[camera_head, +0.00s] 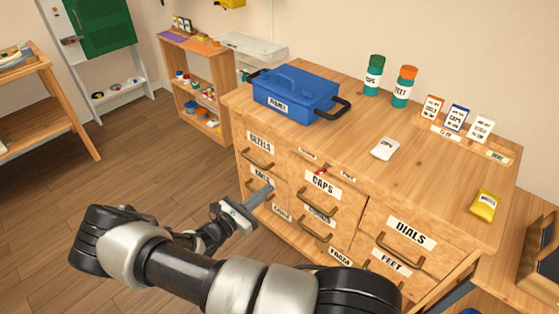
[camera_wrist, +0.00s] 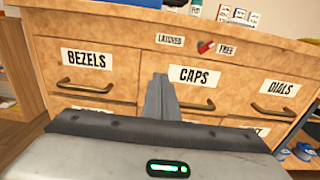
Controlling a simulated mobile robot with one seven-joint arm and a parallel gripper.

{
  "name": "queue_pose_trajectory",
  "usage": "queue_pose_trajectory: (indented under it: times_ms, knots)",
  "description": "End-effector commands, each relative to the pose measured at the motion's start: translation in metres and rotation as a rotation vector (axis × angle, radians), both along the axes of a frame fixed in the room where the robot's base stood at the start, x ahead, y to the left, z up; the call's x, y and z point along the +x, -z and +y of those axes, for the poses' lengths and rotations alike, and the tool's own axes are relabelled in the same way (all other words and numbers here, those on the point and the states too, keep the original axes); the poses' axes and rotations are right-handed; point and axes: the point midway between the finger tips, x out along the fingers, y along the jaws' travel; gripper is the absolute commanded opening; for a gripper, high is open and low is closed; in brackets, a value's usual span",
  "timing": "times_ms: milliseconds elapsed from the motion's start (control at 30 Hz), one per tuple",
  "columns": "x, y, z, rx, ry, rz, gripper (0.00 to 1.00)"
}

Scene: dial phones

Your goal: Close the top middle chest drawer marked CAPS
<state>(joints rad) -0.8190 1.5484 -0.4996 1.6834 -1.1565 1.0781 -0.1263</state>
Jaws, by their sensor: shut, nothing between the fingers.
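The CAPS drawer (camera_head: 322,184) is the top middle drawer of the wooden chest, with a white label and a curved brass handle. In the wrist view the CAPS drawer front (camera_wrist: 225,88) looks about level with its neighbours; I cannot tell whether a small gap is left. Above it is a red pointer (camera_wrist: 206,47) between the words LATCHED and FREE. My gripper (camera_head: 264,192) is shut and empty in front of the chest's left column. In the wrist view its fingers (camera_wrist: 160,90) cover the left edge of the CAPS front. Contact cannot be told.
The BEZELS drawer (camera_wrist: 85,70) is to the left and the DIALS drawer (camera_wrist: 280,92) to the right, both with protruding handles. A blue toolbox (camera_head: 295,92), bottles and cards stand on the chest top. Open floor (camera_head: 45,220) lies to the left.

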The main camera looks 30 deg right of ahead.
Motion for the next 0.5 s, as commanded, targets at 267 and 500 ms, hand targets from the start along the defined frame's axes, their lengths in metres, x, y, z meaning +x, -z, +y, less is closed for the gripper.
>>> queue_pose_trajectory:
  times_ms: [267, 500]
  knots:
    - [0.003, 0.0, -0.019, -0.002, 0.012, -0.004, 0.0]
    - [0.022, 0.001, -0.065, -0.002, 0.012, -0.004, 0.0]
